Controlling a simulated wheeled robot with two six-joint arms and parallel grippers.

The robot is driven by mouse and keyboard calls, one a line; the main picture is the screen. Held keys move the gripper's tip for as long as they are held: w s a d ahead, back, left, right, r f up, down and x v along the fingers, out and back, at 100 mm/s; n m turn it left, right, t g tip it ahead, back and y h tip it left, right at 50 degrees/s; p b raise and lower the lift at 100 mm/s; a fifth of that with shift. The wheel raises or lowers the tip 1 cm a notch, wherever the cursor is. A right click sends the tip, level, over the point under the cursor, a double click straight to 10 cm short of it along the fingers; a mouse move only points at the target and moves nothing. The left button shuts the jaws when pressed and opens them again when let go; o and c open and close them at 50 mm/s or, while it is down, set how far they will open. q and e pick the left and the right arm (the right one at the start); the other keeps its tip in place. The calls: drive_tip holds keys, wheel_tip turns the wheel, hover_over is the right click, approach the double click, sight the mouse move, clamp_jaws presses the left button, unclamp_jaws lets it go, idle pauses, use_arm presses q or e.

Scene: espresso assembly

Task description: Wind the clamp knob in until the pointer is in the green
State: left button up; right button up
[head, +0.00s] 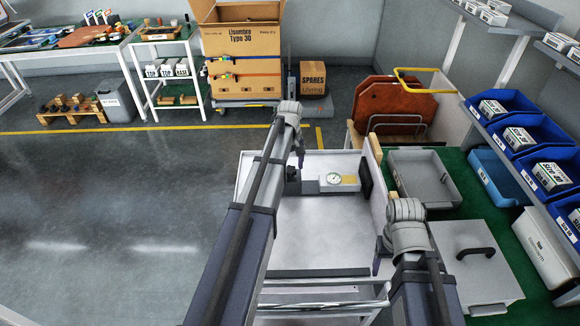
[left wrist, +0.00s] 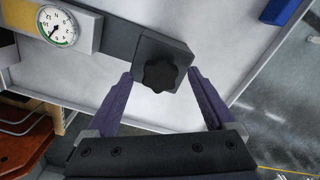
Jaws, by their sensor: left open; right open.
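The clamp knob (left wrist: 159,75) is a black lobed knob on a dark block, seen in the left wrist view. The dial gauge (left wrist: 57,27) is round and white with a green arc along its lower edge. Its thin pointer seems to point down-left, but it is too small to read surely. The gauge also shows in the head view (head: 334,179) on the clamp. My left gripper (left wrist: 160,84) is open, with its purple fingers on either side of the knob and gaps visible. My right gripper (head: 381,252) is near the tray's right edge, mostly hidden by its arm.
The clamp sits on a white tray table (head: 318,230) with clear space in front. To the right are a grey bin (head: 425,178) and a lidded grey box (head: 474,275) on a green surface. Blue bins (head: 507,108) line the right shelf.

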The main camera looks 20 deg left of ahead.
sight(290, 169)
use_arm(q)
drive_tip(key=shift+r, duration=0.15)
wheel_tip(290, 169, up, 8)
drive_tip(key=p, duration=0.7)
drive_tip(key=shift+f+p, duration=0.2)
drive_tip(key=shift+p, duration=0.2)
drive_tip(key=s+d+m+y, duration=0.1)
drive_tip(key=s+d+m, duration=1.3)
drive_tip(key=s+d, duration=0.9)
drive_tip(key=d, duration=0.3)
drive_tip(key=shift+s+d, duration=0.2)
drive_tip(key=shift+s, duration=0.1)
